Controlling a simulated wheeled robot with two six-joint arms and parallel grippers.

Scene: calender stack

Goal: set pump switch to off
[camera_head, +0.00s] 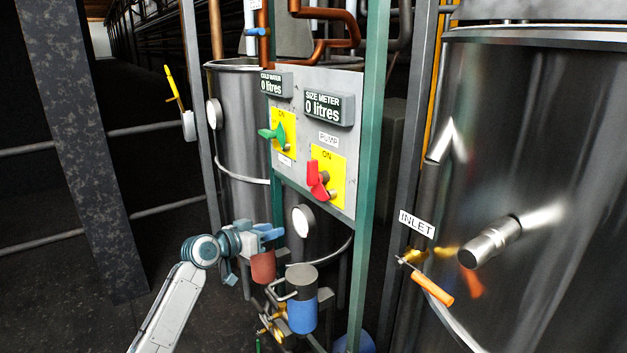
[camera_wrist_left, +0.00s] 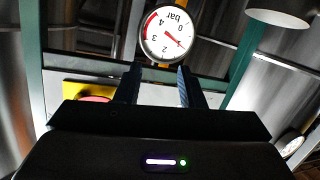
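A bit of red on yellow (camera_wrist_left: 95,98) shows there, mostly hidden by the gripper body. My right gripper is not in view.
A green switch (camera_head: 272,133) is on another yellow plate at upper left. Green frame posts (camera_head: 369,200) flank the panel. A pressure gauge (camera_wrist_left: 167,37) lies beyond my fingers. A large steel tank (camera_head: 560,120) fills the right.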

